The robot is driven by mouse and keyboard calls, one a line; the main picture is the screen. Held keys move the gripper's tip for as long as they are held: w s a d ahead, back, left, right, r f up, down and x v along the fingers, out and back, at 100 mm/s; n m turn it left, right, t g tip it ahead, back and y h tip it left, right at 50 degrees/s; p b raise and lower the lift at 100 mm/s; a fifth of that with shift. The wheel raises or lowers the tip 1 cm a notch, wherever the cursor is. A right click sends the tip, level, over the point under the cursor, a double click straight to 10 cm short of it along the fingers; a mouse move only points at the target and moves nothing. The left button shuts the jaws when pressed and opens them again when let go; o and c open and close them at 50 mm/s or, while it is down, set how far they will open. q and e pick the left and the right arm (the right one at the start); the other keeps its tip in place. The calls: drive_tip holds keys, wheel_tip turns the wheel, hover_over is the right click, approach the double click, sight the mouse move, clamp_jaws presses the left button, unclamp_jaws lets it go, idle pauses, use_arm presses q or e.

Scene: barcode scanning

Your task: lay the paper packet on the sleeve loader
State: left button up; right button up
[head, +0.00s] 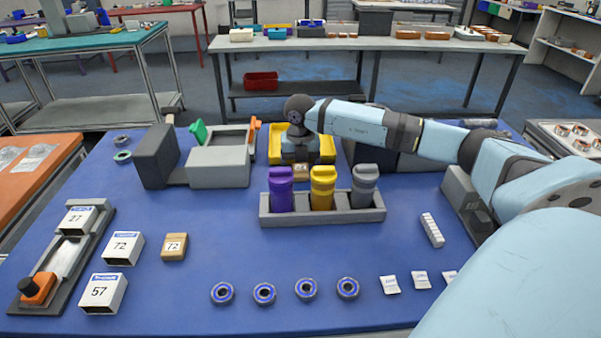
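The sleeve loader (68,258) is a long grey fixture at the left front, with a pale channel, an orange knob at its near end and a white sleeve marked 27 (77,220) at its far end. A brown paper packet (174,247) marked 72 lies on the blue table to its right. Another small brown packet with a pale label (301,171) is directly under my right gripper (300,160), at the front of the yellow tray (274,151). The gripper points down; its fingertips are too small and hidden to read. My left gripper is out of view.
White sleeves marked 72 (123,248) and 57 (103,293) stand beside the loader. A grey rack (322,216) holds purple, yellow and grey bottles. Blue rings (264,293) and small white packets (389,284) line the front.

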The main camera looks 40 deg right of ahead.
sight(300, 168)
drive_tip(key=c, duration=1.1)
drive_tip(key=shift+r, duration=0.1)
wheel_tip(300, 168, up, 20)
drive_tip(key=shift+f+p, duration=0.1)
drive_tip(key=shift+p, duration=0.45)
